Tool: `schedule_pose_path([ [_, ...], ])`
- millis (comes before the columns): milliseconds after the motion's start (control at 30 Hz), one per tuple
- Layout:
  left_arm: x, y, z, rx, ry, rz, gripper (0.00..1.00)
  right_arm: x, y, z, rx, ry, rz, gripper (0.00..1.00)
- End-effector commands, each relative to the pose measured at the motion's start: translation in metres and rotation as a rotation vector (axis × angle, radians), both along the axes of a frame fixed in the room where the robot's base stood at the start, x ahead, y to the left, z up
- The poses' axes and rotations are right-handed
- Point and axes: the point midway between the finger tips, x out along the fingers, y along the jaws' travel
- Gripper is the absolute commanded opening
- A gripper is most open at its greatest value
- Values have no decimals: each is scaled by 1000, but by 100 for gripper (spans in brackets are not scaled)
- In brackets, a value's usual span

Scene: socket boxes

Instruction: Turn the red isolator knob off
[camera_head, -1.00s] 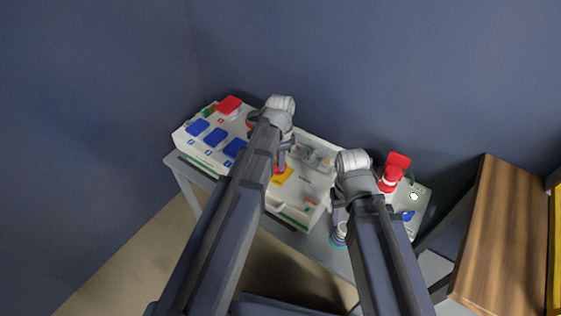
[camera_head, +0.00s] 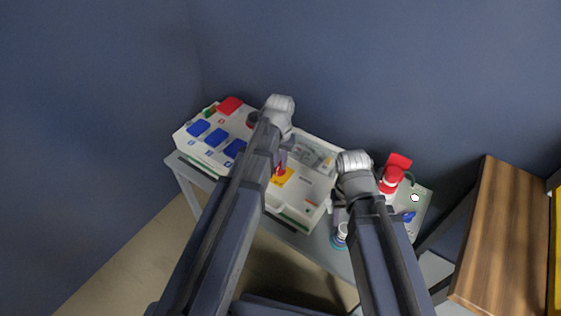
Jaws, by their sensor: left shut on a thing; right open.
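The red isolator knob (camera_head: 281,171) sits on a yellow plate (camera_head: 283,178) on the white socket box (camera_head: 318,190). My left gripper (camera_head: 279,163) reaches down at the knob from above and is shut on it. My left arm hides part of the knob and most of the fingers. My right gripper (camera_head: 340,222) is open and hangs at the right end of the box, near a small blue-and-white round item (camera_head: 341,236). My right arm partly covers it.
A second white box with blue covers (camera_head: 215,138) and a red cover (camera_head: 230,105) stands at the left. A wooden surface (camera_head: 505,240) lies further right. The dark wall is close behind.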

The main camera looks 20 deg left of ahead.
Motion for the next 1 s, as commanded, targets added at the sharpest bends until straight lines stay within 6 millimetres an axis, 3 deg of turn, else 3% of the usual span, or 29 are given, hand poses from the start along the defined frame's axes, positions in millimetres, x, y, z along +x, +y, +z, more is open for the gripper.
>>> schedule_pose_path([
  [500, 0, 2, 0, 0, 0, 410, 0, 0, 0, 0, 0, 0, 0, 50],
  [1000, -1, 3, 0, 0, 0, 554, 0, 0, 0, 0, 0, 0, 0, 50],
])
